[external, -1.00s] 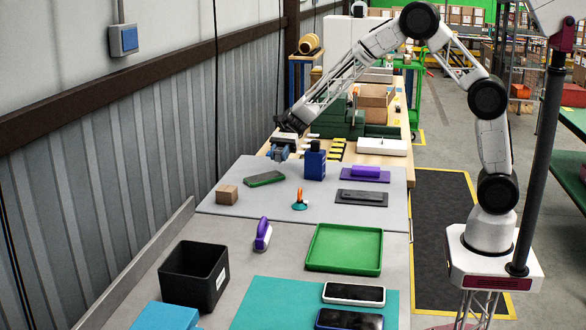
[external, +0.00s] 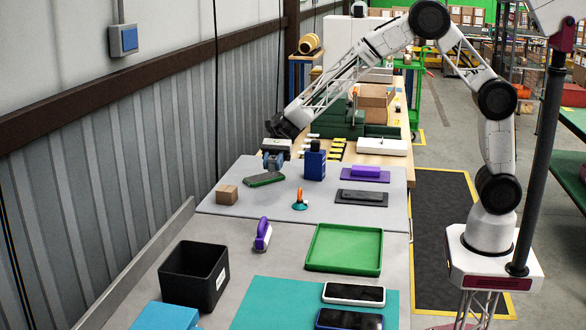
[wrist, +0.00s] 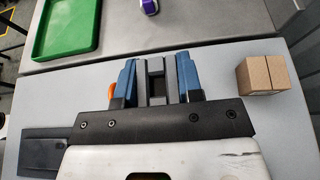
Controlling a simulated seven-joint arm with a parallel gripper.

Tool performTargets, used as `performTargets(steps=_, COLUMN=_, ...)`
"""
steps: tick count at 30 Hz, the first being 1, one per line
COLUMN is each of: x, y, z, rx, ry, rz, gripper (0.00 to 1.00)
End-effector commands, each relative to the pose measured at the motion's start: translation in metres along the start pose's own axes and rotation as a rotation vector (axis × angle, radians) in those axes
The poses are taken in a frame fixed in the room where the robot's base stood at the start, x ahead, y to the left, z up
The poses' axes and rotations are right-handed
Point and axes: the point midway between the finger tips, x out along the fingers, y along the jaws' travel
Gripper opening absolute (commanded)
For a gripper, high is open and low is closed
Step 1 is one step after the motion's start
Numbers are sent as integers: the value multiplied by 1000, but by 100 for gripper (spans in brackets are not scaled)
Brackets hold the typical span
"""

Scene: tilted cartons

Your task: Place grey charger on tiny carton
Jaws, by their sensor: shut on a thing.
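The grey charger (wrist: 156,82) shows between the blue fingers in the wrist view. My gripper (wrist: 158,75) is shut on it. In the external view my gripper (external: 273,162) is over the far left part of the grey mat, by the dark green flat object, and the charger is too small to make out there. The tiny carton (external: 227,195) is a small brown box on the mat, left of and nearer the camera than my gripper. In the wrist view the carton (wrist: 263,75) lies to the right of the fingers, apart from them.
The green-topped flat object (external: 265,180) lies just below my gripper. A blue bottle (external: 315,163) stands to its right. The mat around the carton is clear.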

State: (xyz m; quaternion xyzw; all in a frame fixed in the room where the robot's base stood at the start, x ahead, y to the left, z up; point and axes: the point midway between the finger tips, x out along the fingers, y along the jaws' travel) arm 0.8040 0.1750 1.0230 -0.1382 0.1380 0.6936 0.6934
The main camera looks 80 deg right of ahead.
Motion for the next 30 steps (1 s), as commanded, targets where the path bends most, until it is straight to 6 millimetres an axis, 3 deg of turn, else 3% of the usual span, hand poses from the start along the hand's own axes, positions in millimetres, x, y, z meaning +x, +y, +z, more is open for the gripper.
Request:
performTargets(steps=13, x=2, y=-13, z=0, rx=0, ry=0, rz=0, gripper=10)
performTargets(steps=30, x=20, y=-86, z=-1, rx=0, ry=0, rz=0, gripper=10)
